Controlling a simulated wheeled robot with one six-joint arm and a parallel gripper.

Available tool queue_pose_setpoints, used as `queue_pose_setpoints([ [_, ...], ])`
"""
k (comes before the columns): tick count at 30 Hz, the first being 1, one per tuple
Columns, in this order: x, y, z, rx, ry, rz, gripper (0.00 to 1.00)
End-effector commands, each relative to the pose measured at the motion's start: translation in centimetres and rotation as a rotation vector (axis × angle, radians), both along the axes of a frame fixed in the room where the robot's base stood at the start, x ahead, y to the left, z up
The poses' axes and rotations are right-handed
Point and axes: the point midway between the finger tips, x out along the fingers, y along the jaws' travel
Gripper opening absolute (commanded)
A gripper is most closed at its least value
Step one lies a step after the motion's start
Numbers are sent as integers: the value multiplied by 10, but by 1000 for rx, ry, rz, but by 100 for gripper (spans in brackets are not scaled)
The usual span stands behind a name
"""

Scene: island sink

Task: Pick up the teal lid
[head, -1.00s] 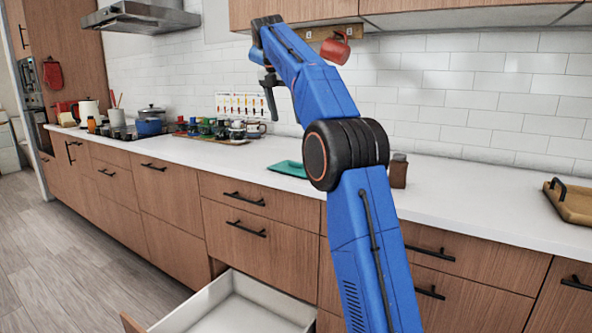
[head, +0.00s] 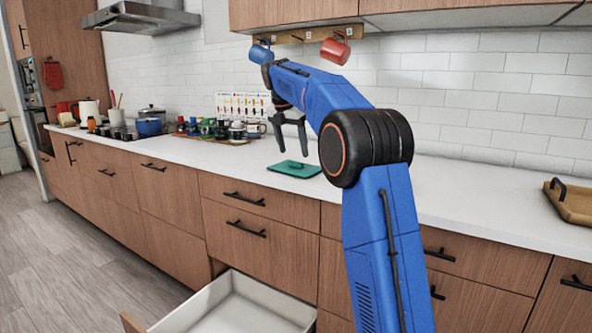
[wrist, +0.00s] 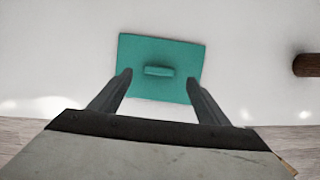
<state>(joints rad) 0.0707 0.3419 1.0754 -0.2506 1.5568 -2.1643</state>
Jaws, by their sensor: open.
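The teal lid (head: 296,169) lies flat on the white counter, near its front edge, in the head view. In the wrist view the lid (wrist: 140,52) is a flat teal rectangle with a small raised handle (wrist: 158,71) in its middle. My gripper (head: 290,152) points down above the lid, with a gap between fingertips and lid. In the wrist view the fingers of my gripper (wrist: 159,78) are apart, one on each side of the handle. Nothing is between them.
A dark brown object (wrist: 308,65) lies right of the lid in the wrist view. Bottles and cups (head: 215,130) stand left along the counter (head: 470,195). A wooden tray (head: 570,203) is far right. Blue (head: 261,52) and red (head: 335,51) mugs hang above. A drawer (head: 240,305) is open below.

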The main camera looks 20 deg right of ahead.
Motion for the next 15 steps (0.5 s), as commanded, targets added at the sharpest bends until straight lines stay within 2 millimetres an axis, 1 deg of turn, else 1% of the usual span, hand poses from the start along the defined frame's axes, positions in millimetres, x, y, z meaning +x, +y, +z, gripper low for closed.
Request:
queue_pose_setpoints([
  [6, 5, -8, -28, 1, 3, 0, 70],
  [9, 6, -11, -39, 0, 2, -1, 70],
  [15, 8, -13, -45, 0, 0, 0, 70],
])
